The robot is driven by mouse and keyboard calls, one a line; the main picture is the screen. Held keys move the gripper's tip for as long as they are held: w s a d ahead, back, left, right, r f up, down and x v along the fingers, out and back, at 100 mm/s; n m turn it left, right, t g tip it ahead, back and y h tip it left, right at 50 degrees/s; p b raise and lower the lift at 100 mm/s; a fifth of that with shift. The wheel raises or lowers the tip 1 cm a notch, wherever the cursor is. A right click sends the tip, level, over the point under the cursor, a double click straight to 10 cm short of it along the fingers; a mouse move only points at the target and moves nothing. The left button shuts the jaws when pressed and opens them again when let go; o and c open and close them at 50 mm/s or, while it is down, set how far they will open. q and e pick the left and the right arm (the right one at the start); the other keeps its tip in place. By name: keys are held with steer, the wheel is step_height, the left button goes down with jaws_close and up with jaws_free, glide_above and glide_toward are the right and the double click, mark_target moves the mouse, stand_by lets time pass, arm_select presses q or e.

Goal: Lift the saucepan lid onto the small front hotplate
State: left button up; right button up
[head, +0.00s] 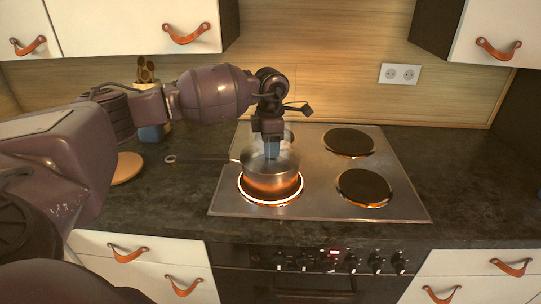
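A steel saucepan (270,181) stands on the front left hotplate, which has a glowing ring (268,203) around its edge. Its dark handle points left. A see-through lid (288,159) appears to lie on the saucepan; its knob is hidden. My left gripper (272,150) points straight down over the middle of the lid, with its bluish fingers at the lid's top. I cannot tell whether they are closed on the knob. The front right hotplate (364,187) is bare and dark. My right gripper is not in view.
The back right hotplate (348,142) is bare; the back left one is mostly hidden by my arm. A holder with wooden spoons (147,70) and a round wooden board (127,168) are at the left.

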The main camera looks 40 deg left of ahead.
arm_select(q)
steer(key=c, duration=0.6)
steer(key=shift+r, duration=0.15)
